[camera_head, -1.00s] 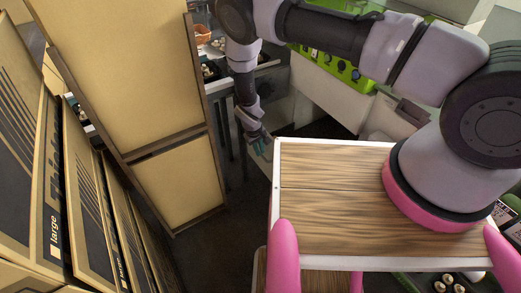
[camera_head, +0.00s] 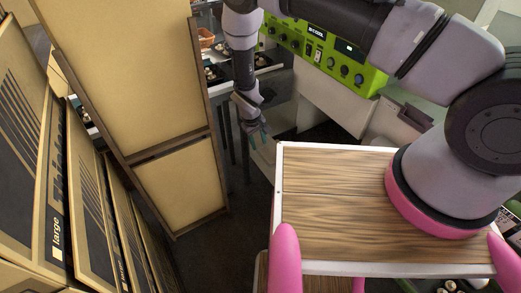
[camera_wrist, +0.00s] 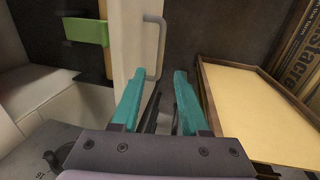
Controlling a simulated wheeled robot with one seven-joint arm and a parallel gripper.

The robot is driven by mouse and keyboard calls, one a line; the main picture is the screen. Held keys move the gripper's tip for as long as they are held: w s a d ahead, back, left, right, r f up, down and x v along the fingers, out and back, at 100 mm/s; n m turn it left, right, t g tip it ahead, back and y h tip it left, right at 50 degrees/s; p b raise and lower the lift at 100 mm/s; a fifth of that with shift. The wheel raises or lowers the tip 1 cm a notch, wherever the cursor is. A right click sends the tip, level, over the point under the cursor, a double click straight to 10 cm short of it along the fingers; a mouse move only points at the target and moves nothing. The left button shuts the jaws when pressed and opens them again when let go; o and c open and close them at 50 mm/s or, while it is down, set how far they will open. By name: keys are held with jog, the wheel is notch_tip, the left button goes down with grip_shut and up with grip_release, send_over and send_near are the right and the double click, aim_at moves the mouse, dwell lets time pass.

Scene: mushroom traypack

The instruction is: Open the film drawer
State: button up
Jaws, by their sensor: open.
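My gripper (camera_head: 257,132) hangs in the upper middle of the head view, just beyond the far left corner of the wooden-topped surface. Its two teal fingers (camera_wrist: 160,75) are spread open with nothing between their pads. In the wrist view, a pale, narrow panel, apparently the drawer front (camera_wrist: 125,50), lies ahead. It carries a grey bar handle (camera_wrist: 161,45). The handle appears beyond and between the fingertips; I cannot tell whether they touch it. In the head view, a pale surface (camera_head: 264,158) shows beneath the gripper, and the handle cannot be made out.
The wood-topped surface (camera_head: 335,210) fills the near middle. Tall yellow-tan panels in a brown frame (camera_head: 180,185) stand left, beside large cartons (camera_head: 30,170). A green control panel (camera_head: 325,58) lies behind my arm. Dark floor (camera_head: 215,250) shows between the panels and the wood-topped surface.

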jog(key=shift+s+a+r, duration=0.15)
jog(key=shift+r, duration=1.25)
jog(key=w+d+r+m+y, duration=0.15)
jog(key=w+r, duration=0.25)
jog(key=r, duration=0.8)
jog(key=w+d+r+m+y, duration=0.1)
jog(key=w+d+r+m, duration=0.15)
jog(key=r, duration=0.85)
jog(key=d+r+m+t, duration=0.1)
jog(key=d+r, duration=0.4)
jog(key=r, duration=0.4)
jog(key=d+r+m, duration=0.1)
jog(key=d+r, duration=0.3)
jog(key=r, duration=0.5)
jog(key=s+d+r+m+t+y, duration=0.1)
jog(key=s+d+r+m, duration=0.1)
jog(key=s+d+r, duration=0.5)
jog(key=s+d+r+m+t+y, duration=0.1)
jog(key=s+d+r+t, duration=0.1)
jog(key=d+r, duration=0.45)
jog(key=s+d+r+m+t, duration=0.1)
jog(key=s+d+r, duration=0.1)
jog(key=s, duration=0.4)
jog(key=s+d+r+m+t, duration=0.1)
jog(key=s+d+r, duration=0.2)
jog(key=s, duration=0.4)
jog(key=shift+s+r+m+h, duration=0.25)
jog(key=shift+r+h, duration=0.2)
jog(key=shift+r, duration=0.45)
